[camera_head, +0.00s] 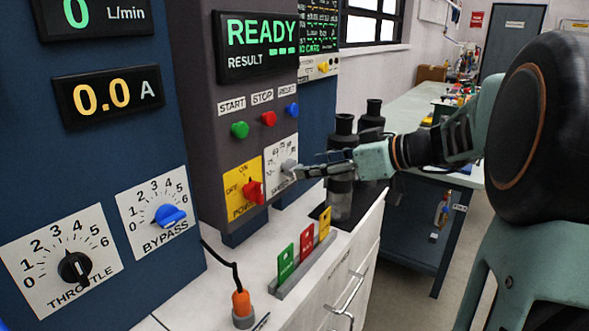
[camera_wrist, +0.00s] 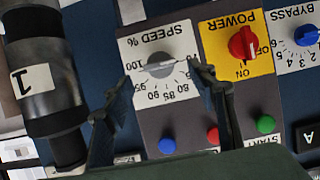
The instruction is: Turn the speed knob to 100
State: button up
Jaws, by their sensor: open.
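The grey speed knob (camera_wrist: 160,70) sits on a white "SPEED %" plate (camera_wrist: 133,45), upside down in the wrist view. Its bar lies roughly level there, in line with the 100 mark at left; which end is the pointer is hard to tell. My gripper (camera_wrist: 158,82) is open and empty, with one finger on each side of the knob in this view. I cannot tell whether either finger touches it. In the head view my gripper (camera_head: 302,171) is at the speed knob (camera_head: 289,167), its fingertips close to the plate, covering part of it.
The red power knob (camera_head: 253,191) on its yellow plate is close to the speed plate. Green, red and blue buttons (camera_head: 268,118) sit above. Dark cylinders (camera_head: 342,150) stand right behind my gripper. Coloured cards (camera_head: 306,243) stand on the counter below.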

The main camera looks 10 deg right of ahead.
aim_at(291, 168)
jog(key=x, duration=0.5)
jog(key=shift+w+a+f, duration=0.2)
jog(key=shift+w+a, duration=0.05)
jog(key=shift+c, duration=0.6)
jog(key=c, duration=1.1)
